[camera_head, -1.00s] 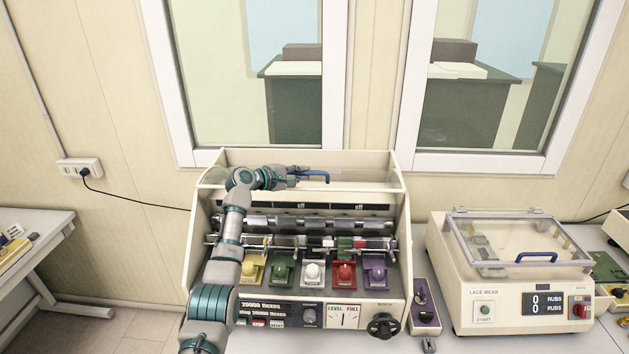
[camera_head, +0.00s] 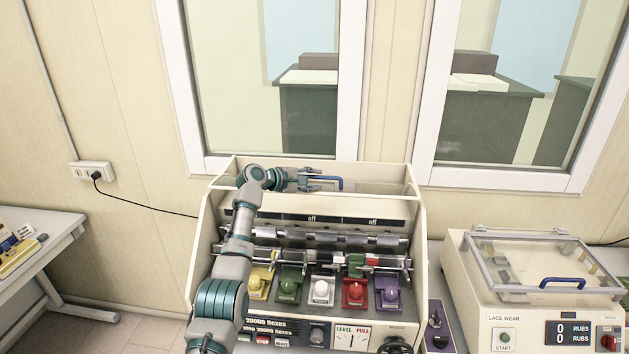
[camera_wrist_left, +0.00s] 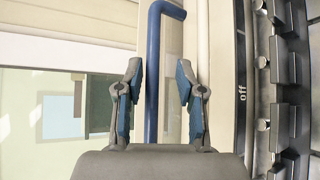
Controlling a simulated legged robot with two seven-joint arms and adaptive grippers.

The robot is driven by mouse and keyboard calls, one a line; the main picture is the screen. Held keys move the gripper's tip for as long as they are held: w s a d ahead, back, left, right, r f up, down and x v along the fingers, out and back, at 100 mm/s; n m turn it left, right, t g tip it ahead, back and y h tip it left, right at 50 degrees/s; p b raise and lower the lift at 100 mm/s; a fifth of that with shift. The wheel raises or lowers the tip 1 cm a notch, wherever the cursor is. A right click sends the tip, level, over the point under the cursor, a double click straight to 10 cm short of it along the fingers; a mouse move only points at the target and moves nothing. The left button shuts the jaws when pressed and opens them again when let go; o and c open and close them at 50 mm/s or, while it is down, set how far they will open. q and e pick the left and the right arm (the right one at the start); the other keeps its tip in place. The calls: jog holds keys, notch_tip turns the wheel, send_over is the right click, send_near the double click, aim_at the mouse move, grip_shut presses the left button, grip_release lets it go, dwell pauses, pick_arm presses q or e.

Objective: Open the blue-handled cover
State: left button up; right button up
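The blue handle (camera_head: 333,179) is at the top of the large cream machine (camera_head: 208,225) in the head view. It belongs to a clear cover (camera_head: 385,187), which is raised at the machine's top; the rollers and clamps below are exposed. My left gripper (camera_head: 316,183) is at the handle. In the left wrist view, the blue handle (camera_wrist_left: 153,75) runs between the two spread fingers (camera_wrist_left: 158,98), with a gap on each side. The gripper is open. My right gripper is not in view.
A second machine (camera_head: 475,300) at the right has a clear, lowered cover with its own blue handle (camera_head: 562,282). Several coloured shoe pieces sit inside the large machine. A purple box (camera_head: 438,325) stands between the machines. The window wall rises close behind.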

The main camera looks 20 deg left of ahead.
pick_arm(q)
jog(key=shift+a, duration=0.15)
jog(key=v, duration=1.2)
jog(key=shift+w, duration=0.1)
